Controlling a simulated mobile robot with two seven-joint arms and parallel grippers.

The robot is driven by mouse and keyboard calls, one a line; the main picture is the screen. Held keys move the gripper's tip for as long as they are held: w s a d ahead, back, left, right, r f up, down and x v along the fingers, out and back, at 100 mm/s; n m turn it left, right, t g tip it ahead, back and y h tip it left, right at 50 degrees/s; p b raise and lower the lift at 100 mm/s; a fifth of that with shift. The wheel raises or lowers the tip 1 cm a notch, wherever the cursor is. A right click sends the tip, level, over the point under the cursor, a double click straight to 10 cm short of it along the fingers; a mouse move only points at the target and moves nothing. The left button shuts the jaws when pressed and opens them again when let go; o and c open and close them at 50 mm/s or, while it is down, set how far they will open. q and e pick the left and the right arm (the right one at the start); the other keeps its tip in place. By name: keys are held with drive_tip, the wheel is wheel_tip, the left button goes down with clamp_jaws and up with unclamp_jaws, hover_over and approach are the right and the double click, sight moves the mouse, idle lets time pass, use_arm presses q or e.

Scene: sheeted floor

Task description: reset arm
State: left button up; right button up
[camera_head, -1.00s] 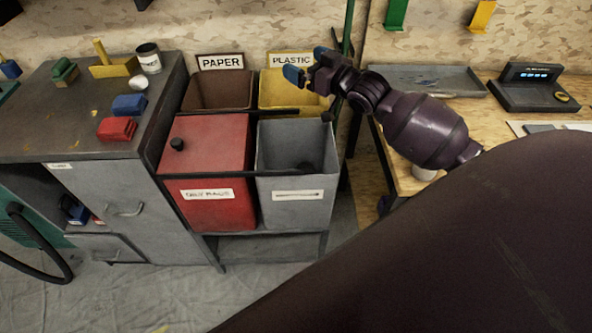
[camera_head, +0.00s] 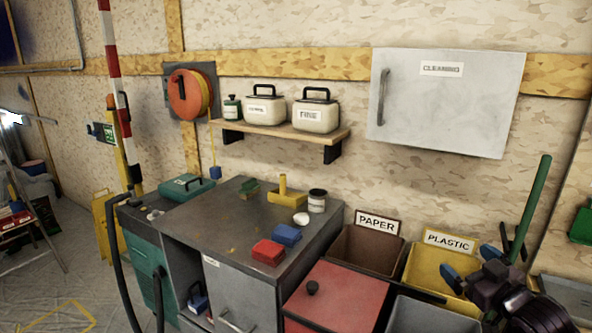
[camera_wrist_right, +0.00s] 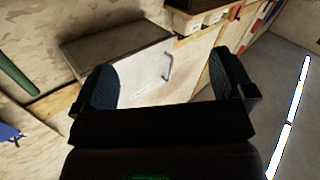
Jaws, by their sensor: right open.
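My right gripper (camera_head: 480,268) is at the lower right of the head view, in front of the yellow PLASTIC bin (camera_head: 436,262). Its blue-tipped fingers are apart with nothing between them. In the right wrist view the two dark finger pads (camera_wrist_right: 165,85) stand wide apart, with a grey cabinet seen beyond the gap. Most of my right arm is cut off by the lower right edge. My left gripper is in neither view.
A workbench (camera_head: 190,215) holds red and blue blocks (camera_head: 268,252). Beside it stand a brown PAPER bin (camera_head: 362,255), a red-lidded bin (camera_head: 340,295) and a grey bin (camera_head: 430,318). A CLEANING cabinet (camera_head: 445,100) and a shelf (camera_head: 280,130) hang on the wall.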

drive_tip(key=s+a+f+m+g+h, duration=0.1)
drive_tip(key=s+a+f+g, duration=0.1)
drive_tip(key=s+f, duration=0.7)
drive_tip(key=s+a+f+m+g+h, duration=0.1)
drive_tip(key=s+a+f, duration=0.3)
drive_tip(key=s+f, duration=0.6)
drive_tip(key=s+a+f+m+g+h, duration=0.1)
drive_tip(key=s+a+f+m+g, duration=0.1)
drive_tip(key=s+f, duration=0.7)
drive_tip(key=shift+s+a+f+g+h, duration=0.25)
drive_tip(key=shift+a+f+g, duration=0.25)
drive_tip(key=shift+a, duration=0.5)
